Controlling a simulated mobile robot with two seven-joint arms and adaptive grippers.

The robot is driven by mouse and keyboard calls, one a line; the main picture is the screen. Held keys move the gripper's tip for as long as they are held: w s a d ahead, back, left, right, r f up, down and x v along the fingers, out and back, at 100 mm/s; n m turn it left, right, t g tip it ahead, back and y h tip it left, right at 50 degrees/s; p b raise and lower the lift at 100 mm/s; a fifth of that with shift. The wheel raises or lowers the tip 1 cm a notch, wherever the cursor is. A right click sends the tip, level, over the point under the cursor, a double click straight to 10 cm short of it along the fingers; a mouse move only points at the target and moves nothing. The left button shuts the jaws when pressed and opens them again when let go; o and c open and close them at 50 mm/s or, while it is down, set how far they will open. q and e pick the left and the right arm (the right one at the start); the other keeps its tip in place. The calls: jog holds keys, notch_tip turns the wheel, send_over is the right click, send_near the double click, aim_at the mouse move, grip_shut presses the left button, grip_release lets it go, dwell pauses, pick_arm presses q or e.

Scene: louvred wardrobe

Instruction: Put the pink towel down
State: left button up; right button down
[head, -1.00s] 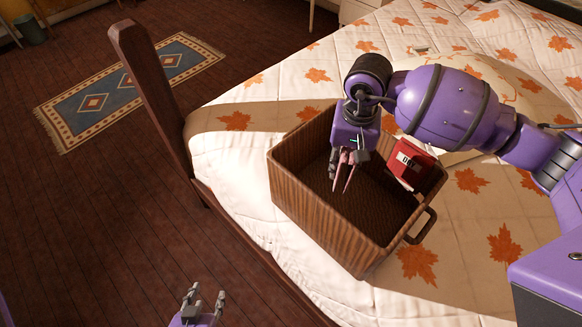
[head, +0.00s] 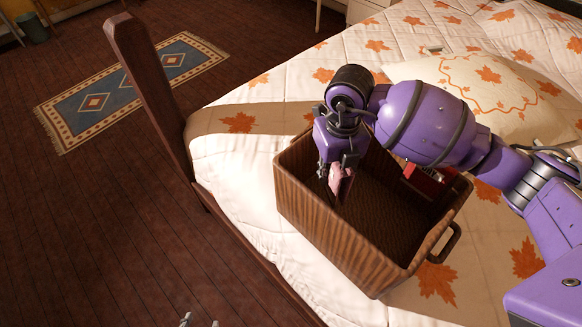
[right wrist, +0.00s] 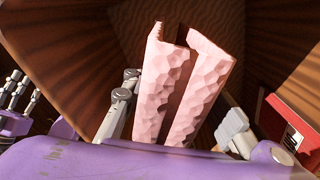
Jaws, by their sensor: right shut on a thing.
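The pink towel (head: 341,186) is a folded, faceted pink piece with two upright layers. My right gripper (head: 335,172) is shut on it and points down inside the brown wicker basket (head: 330,232), near its far left side. In the right wrist view the towel (right wrist: 151,95) stands between the grey fingers, with the basket's walls behind it. I cannot tell whether the towel touches the basket floor. My left gripper (head: 200,322) shows only its fingertips at the bottom edge of the head view; they are apart, with nothing seen between them.
A red box (head: 425,180) is at the basket's right end, partly behind my right arm; it also shows in the right wrist view (right wrist: 285,122). The basket rests on the bed (head: 235,165) with a leaf-print cover. A pillow (head: 530,105) lies behind. A wooden bedpost (head: 150,90) stands left.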

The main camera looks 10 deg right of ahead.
jog(key=m, duration=0.3)
jog(key=f+m, duration=0.1)
jog(key=m, duration=0.1)
jog(key=shift+w+a, duration=0.15)
jog(key=shift+a, duration=0.1)
jog(key=m, duration=0.3)
jog(key=shift+w+a+b, duration=0.1)
jog(key=shift+b, duration=0.3)
jog(key=m+b, duration=0.1)
jog(key=m, duration=0.8)
send_near(322, 195)
jog(key=s, duration=0.3)
jog(key=shift+a+f, duration=0.25)
jog(key=shift+f, duration=0.85)
jog(key=shift+a+f, duration=0.2)
jog(key=shift+f, duration=0.9)
jog(key=shift+f, duration=0.1)
